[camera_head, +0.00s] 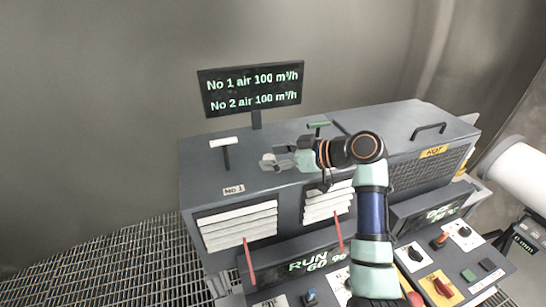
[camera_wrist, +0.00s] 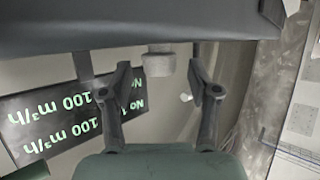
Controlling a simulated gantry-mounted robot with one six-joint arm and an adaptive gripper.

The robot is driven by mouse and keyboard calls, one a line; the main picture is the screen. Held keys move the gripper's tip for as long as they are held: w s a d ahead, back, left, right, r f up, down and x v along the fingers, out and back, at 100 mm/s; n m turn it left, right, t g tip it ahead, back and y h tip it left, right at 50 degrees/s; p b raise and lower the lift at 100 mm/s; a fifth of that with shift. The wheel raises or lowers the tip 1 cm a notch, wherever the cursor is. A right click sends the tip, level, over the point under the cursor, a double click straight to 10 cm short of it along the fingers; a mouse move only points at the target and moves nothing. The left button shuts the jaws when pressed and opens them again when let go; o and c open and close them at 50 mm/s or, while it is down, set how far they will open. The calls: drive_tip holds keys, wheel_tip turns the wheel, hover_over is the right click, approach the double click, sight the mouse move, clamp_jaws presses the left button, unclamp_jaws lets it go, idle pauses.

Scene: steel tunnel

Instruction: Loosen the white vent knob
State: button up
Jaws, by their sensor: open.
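A pale grey-white knob (camera_head: 268,161) stands on top of the grey cabinet (camera_head: 236,170), just left of my gripper (camera_head: 283,155). In the wrist view a pale, short cylindrical knob (camera_wrist: 158,62) juts from the cabinet edge, between and ahead of the fingers. My gripper also shows there (camera_wrist: 158,82), with its fingers spread apart and nothing held. No contact with the knob is visible. A white-topped T-handle (camera_head: 223,142) stands further left, behind the No 1 label (camera_head: 233,190).
A display (camera_head: 250,88) reading No 1 and No 2 air 100 m³/h stands behind. A green T-handle (camera_head: 318,124) is behind my arm. Red levers (camera_head: 249,262) stand by the white louvres (camera_head: 240,228). A switch panel (camera_head: 440,288) is at front right.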

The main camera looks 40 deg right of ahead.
drive_tip(key=v, duration=1.1)
drive_tip(key=shift+s, duration=0.2)
drive_tip(key=shift+d+r, duration=0.1)
